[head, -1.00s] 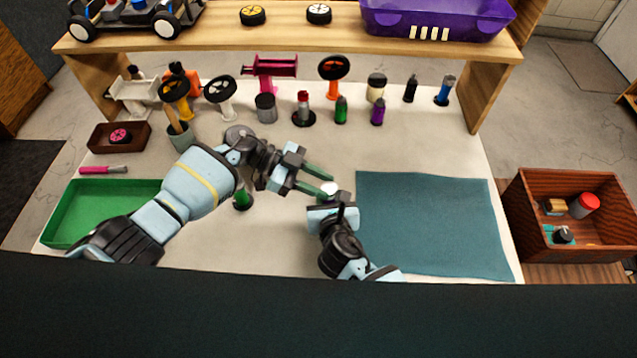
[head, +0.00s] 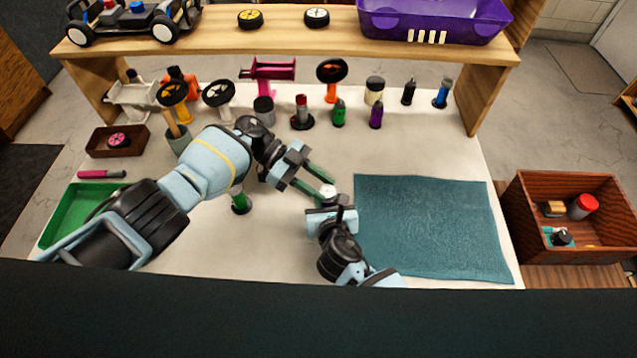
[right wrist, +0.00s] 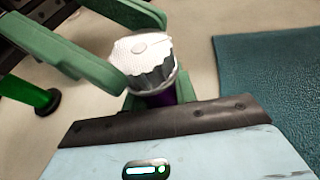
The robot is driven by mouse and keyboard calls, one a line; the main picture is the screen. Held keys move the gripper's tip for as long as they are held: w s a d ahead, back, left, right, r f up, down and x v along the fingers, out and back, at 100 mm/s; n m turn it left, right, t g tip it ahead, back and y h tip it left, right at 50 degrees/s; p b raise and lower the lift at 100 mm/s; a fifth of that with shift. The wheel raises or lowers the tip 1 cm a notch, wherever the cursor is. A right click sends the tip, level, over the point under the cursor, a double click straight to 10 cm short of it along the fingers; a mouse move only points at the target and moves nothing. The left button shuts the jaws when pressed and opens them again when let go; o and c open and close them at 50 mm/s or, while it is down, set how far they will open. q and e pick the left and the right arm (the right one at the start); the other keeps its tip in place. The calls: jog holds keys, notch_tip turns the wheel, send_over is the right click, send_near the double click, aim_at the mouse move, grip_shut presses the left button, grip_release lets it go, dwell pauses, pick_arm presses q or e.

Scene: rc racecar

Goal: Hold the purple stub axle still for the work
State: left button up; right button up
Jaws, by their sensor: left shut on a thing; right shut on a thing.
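The purple stub axle (right wrist: 160,98) shows as a small purple strip below a ribbed silver cap with a white top (right wrist: 142,58) in the right wrist view. My right gripper (head: 328,208) is shut on the axle from below, and its jaws hide most of it. In the head view the cap (head: 328,191) is a small white spot above the right gripper. My left gripper (head: 318,184) comes in from the upper left, its green fingers shut on the cap; they also show in the right wrist view (right wrist: 140,48).
A teal mat (head: 430,225) lies just right of the grippers. A green bottle-like piece (head: 240,203) stands under my left arm. A green tray (head: 70,215) is at left. Several parts stand along the back beneath a wooden shelf (head: 290,38). A wooden crate (head: 525,235) stands at right.

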pick_arm(q)
jog(key=shift+f, duration=0.2)
jog(key=o, duration=1)
jog(key=shift+r, duration=0.1)
jog(key=shift+a, duration=0.1)
jog(key=shift+v, duration=3.75)
